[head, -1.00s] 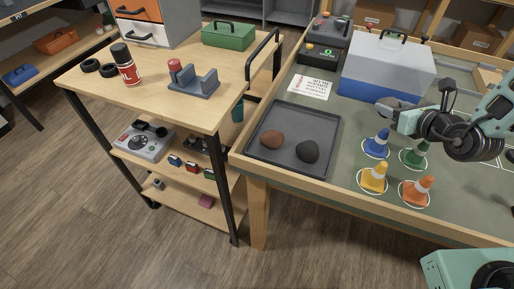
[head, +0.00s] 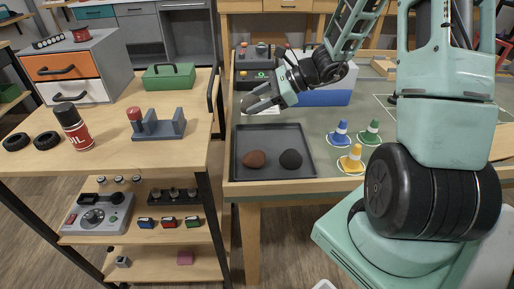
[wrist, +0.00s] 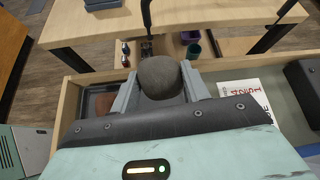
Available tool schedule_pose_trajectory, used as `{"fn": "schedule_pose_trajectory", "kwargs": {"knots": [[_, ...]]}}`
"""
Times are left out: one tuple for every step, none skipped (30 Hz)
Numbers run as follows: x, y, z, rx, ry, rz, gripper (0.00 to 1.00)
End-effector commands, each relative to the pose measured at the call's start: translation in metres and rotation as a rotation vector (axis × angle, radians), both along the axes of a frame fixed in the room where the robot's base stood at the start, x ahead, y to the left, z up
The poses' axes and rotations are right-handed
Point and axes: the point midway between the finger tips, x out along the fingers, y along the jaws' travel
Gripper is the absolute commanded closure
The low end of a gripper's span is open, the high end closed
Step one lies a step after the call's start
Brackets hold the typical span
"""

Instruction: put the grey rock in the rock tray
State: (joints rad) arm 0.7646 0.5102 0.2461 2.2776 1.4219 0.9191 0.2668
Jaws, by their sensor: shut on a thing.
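My gripper (head: 254,102) is shut on the grey rock (wrist: 160,77), which sits between the two fingers in the wrist view. In the head view the gripper is raised near the far edge of the rock tray (head: 284,132), at its left part. The tray is dark grey and shallow, on the table's left end. A brown rock (head: 255,158) and a black rock (head: 291,159) lie in it, side by side. In the wrist view a bit of the tray and the brown rock (wrist: 104,103) show left of the fingers; the rest is hidden by my gripper.
Blue (head: 340,133), green (head: 370,133) and yellow (head: 351,160) cones stand right of the tray. A blue-grey toolbox (head: 325,95) is behind. A white card (wrist: 240,95) lies right of the held rock. A wooden rim (head: 270,187) edges the table.

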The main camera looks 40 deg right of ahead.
Motion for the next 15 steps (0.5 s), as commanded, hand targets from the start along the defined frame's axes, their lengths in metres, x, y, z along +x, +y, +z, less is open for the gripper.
{"fn": "schedule_pose_trajectory", "kwargs": {"knots": [[-0.001, -0.001, -0.010, 0.003, 0.003, 0.002, 0.83], [-0.001, -0.001, -0.016, 0.003, 0.004, 0.003, 0.83], [-0.001, 0.000, -0.024, 0.003, 0.006, 0.003, 0.83], [-0.001, 0.000, -0.030, 0.003, 0.004, 0.004, 0.83], [-0.001, 0.000, -0.036, 0.003, 0.004, 0.004, 0.83], [-0.001, 0.000, -0.042, 0.004, 0.003, 0.003, 0.83], [-0.001, 0.000, -0.046, 0.004, 0.003, 0.003, 0.83], [-0.001, 0.000, -0.050, 0.002, 0.003, 0.004, 0.83], [-0.001, 0.000, -0.054, 0.003, 0.001, 0.005, 0.83], [0.000, 0.000, -0.056, 0.002, 0.001, 0.004, 0.83], [0.000, 0.000, -0.057, 0.001, 0.001, 0.004, 0.83], [0.000, 0.000, -0.059, 0.000, 0.000, 0.004, 0.83], [0.000, 0.000, -0.061, 0.001, 0.000, 0.003, 0.83], [0.000, 0.000, -0.064, 0.001, 0.001, 0.003, 0.83], [0.000, 0.000, -0.069, 0.002, 0.002, 0.003, 0.83]]}}
